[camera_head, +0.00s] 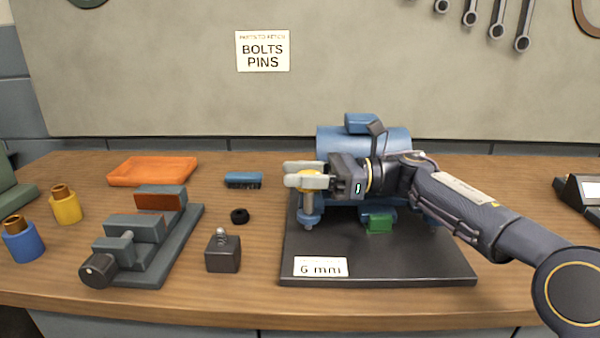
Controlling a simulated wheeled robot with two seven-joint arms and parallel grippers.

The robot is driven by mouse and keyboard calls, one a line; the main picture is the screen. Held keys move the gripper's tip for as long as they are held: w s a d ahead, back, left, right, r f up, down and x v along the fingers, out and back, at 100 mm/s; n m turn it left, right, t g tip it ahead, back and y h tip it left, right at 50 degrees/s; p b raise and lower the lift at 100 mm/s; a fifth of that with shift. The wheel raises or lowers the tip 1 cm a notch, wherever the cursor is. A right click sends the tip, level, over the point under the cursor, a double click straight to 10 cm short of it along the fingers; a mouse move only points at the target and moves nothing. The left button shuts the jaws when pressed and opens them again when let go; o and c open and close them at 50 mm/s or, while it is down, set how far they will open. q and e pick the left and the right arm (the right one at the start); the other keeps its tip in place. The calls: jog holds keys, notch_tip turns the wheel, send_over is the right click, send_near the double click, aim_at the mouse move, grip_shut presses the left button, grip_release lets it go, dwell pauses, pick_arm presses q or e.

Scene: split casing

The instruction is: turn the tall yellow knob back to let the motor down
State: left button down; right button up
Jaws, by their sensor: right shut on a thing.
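The blue motor (330,140) sits on a dark base plate (400,265) right of the table's middle, partly hidden behind my right arm. My right gripper (306,177) comes in from the right and is shut on the tall yellow knob (311,174). Only a little of the knob's yellow shows between the pale fingers. Below it a blue post with a foot (309,217) stands at the plate's left part. A green block (379,223) sits under the motor's front. My left gripper is not in view.
A grey vise (150,232), a dark block with a small post (222,252), a black ring (240,216), a blue brush (243,180) and an orange tray (150,171) lie to the left. Yellow (66,208) and blue (20,243) cylinders stand at far left. The front right tabletop is clear.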

jog(key=o, duration=0.9)
jog(key=shift+w+d+r, duration=0.15)
jog(key=shift+w, duration=0.05)
jog(key=shift+c, duration=0.2)
jog(key=shift+o, duration=0.7)
jog(key=shift+s, duration=0.1)
notch_tip(320, 180, up, 3)
jog(key=shift+r+p, duration=0.2)
jog(key=shift+p, duration=0.6)
jog(key=s+r, duration=0.9)
jog(key=s, duration=0.5)
jog(key=shift+r+p, duration=0.25)
jog(key=shift+p, duration=0.1)
jog(key=shift+d, duration=0.1)
